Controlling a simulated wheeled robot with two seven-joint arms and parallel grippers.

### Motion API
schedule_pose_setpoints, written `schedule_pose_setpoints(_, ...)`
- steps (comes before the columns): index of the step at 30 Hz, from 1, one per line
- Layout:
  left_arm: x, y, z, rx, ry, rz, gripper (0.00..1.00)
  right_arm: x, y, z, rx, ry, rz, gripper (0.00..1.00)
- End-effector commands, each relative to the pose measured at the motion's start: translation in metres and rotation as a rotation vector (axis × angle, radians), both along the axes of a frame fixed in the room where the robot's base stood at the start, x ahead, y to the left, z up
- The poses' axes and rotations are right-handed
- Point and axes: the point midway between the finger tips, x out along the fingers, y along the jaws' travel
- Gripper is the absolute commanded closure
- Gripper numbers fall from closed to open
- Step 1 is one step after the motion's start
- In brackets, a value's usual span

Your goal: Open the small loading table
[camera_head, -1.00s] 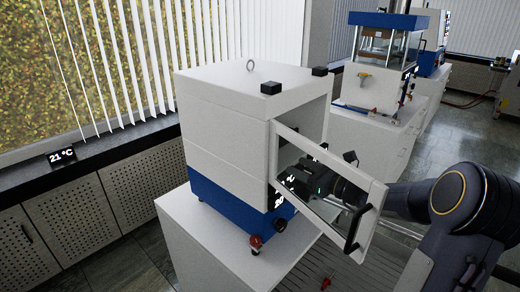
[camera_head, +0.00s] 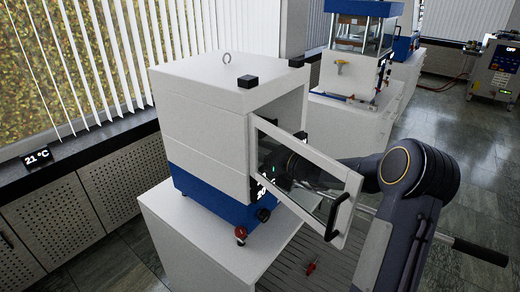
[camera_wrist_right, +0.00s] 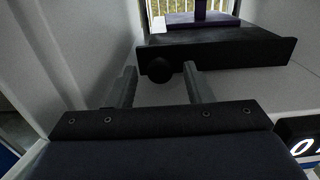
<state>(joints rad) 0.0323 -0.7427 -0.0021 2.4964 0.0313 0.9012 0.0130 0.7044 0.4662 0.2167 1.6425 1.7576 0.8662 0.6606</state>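The small loading table is a dark slab (camera_wrist_right: 235,52) inside the press chamber, with a round black knob (camera_wrist_right: 159,69) on its front face. My right gripper (camera_wrist_right: 159,75) is open. Its two fingers point at the slab's front, one on each side of the knob, with a gap on both sides. In the head view my right arm reaches behind the open glass door (camera_head: 300,180) of the white and blue press (camera_head: 200,125). The gripper there is partly hidden by the door and chamber wall. My left gripper is out of view.
The door's black handle (camera_head: 338,215) stands close to my right forearm. Pale chamber walls (camera_wrist_right: 85,45) flank the gripper in the wrist view. A purple part (camera_wrist_right: 200,18) sits on the slab. Another press (camera_head: 360,70) stands behind.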

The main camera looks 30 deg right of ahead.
Motion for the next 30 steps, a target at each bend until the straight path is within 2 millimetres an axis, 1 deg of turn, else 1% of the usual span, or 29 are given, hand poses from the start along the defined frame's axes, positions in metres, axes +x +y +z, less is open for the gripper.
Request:
schedule_pose_setpoints(1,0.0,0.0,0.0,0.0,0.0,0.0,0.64,0.0,0.0,0.0,0.0,0.0,0.0,0.6)
schedule_pose_setpoints(10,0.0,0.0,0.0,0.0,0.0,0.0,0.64,0.0,0.0,0.0,0.0,0.0,0.0,0.99)
schedule_pose_setpoints(17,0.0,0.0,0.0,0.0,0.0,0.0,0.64,-0.001,-0.001,0.0,0.0,0.0,0.0,1.0)
schedule_pose_setpoints(22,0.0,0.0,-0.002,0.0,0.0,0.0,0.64,-0.011,-0.005,-0.001,0.0,0.001,-0.002,1.0)
schedule_pose_setpoints(26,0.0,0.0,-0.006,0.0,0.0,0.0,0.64,-0.029,-0.013,-0.001,-0.002,0.001,-0.004,1.0)
schedule_pose_setpoints(30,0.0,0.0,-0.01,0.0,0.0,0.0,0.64,-0.058,-0.025,-0.001,-0.002,0.001,-0.006,1.0)
